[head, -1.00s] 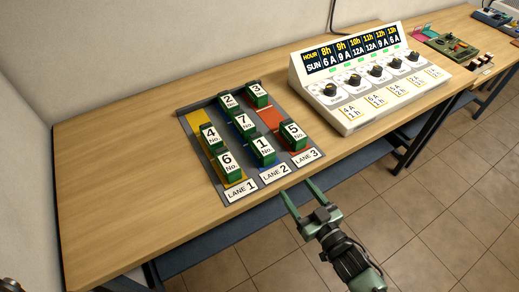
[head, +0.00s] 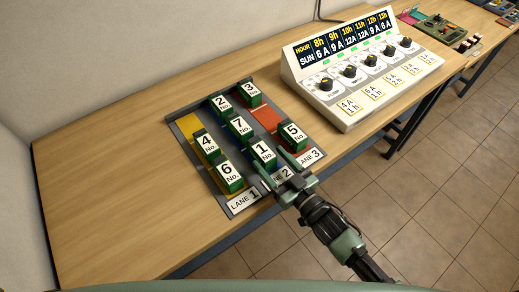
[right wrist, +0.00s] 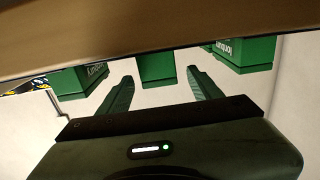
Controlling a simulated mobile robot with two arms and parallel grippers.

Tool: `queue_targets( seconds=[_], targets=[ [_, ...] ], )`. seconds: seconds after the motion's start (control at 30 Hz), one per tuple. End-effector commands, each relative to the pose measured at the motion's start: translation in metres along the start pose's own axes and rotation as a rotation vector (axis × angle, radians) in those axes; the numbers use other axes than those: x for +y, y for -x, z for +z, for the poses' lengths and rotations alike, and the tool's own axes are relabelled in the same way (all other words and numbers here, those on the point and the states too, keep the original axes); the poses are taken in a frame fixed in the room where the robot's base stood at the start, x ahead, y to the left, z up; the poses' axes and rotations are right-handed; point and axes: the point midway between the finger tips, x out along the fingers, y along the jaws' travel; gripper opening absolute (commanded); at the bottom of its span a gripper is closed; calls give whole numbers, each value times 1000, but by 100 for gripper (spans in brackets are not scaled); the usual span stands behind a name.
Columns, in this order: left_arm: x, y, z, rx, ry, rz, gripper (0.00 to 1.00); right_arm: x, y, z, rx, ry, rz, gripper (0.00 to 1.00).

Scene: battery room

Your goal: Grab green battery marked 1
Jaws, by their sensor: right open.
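The green battery marked 1 (head: 263,151) stands upright at the front of lane 2 on the grey lane board (head: 228,200), its white top label showing. My right gripper (head: 268,160) is open at its front, with one finger to each side of its near end. In the right wrist view a green block, which looks like this battery (right wrist: 157,66), lies between and just beyond the open fingertips (right wrist: 160,76). I cannot tell whether the fingers touch it. My left gripper is not in view.
Battery 7 (head: 239,126) stands right behind battery 1. Battery 5 (head: 293,135) is close on the right in lane 3, battery 6 (head: 228,174) on the left in lane 1. A white control panel (head: 350,88) stands to the right. The table's left part is bare.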

Motion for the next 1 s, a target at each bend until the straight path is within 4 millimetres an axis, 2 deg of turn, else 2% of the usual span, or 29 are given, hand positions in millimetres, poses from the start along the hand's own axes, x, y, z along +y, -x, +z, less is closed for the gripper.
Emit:
queue_targets(
  seconds=[0.2, 0.3, 0.43, 0.63, 0.87, 1.0],
  targets=[
    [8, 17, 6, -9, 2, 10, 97, 0, -33, -6, 1, -2, 0, 65],
    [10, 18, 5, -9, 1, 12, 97, 0, -46, -4, 1, -1, 0, 65],
    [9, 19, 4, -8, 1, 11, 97, 0, -52, -2, -1, -1, 0, 65],
    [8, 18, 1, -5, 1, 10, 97, 0, -53, -1, -1, -1, 0, 65],
    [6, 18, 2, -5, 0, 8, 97, 0, -52, -1, -1, -1, 0, 1],
    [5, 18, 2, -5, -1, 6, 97, 0, -53, -4, 5, 0, -1, 0]
  ],
)
